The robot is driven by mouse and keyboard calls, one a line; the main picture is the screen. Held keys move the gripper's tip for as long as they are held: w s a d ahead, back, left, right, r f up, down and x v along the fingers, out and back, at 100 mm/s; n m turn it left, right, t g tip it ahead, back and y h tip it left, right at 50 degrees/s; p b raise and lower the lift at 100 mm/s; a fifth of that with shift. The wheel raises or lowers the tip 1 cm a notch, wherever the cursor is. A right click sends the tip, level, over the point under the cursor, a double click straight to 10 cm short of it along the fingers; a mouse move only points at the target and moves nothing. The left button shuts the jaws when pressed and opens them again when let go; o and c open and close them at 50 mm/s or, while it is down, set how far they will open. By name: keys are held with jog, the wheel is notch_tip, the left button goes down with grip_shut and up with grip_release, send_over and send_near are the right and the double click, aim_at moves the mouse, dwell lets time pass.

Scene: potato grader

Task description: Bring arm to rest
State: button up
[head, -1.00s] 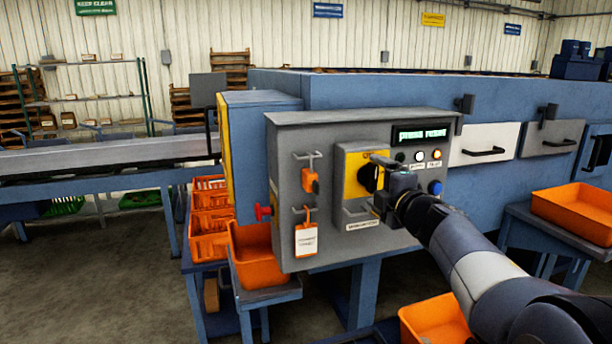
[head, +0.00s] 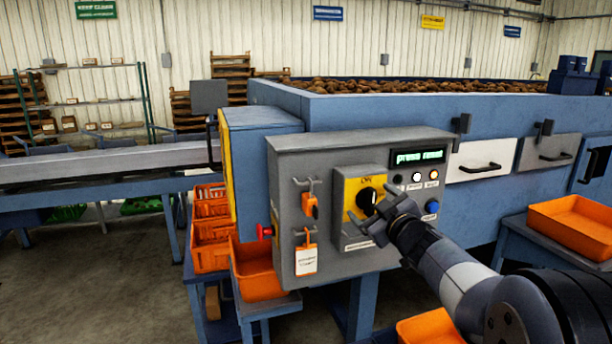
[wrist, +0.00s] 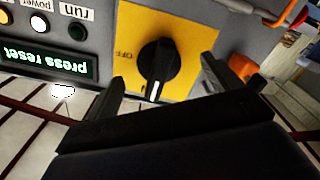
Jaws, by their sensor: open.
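My gripper (head: 383,213) is open and empty in front of the grey control box (head: 330,145). The black rotary switch (head: 368,200) on its yellow plate (head: 350,188) is just beyond the fingers, apart from them. In the wrist view the switch (wrist: 158,68) shows between the two spread fingertips of my gripper (wrist: 163,78). Its white mark points away from the OFF label, toward the ON side. My arm reaches in from the lower right.
The display (head: 418,156) reads "press reset". A blue button (head: 432,207) sits right of the switch. An orange padlock (head: 310,205) and a tag (head: 306,260) hang at left. Orange trays (head: 572,222) stand right and below. Potatoes (head: 420,87) lie behind.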

jog(key=m+p, duration=0.2)
jog(key=m, duration=0.4)
jog(key=shift+d+r+p, duration=0.1)
jog(key=shift+p, duration=0.25)
jog(key=shift+s+d, duration=0.1)
jog(key=shift+s, duration=0.05)
jog(key=shift+s+d, duration=0.1)
jog(key=shift+s, duration=0.25)
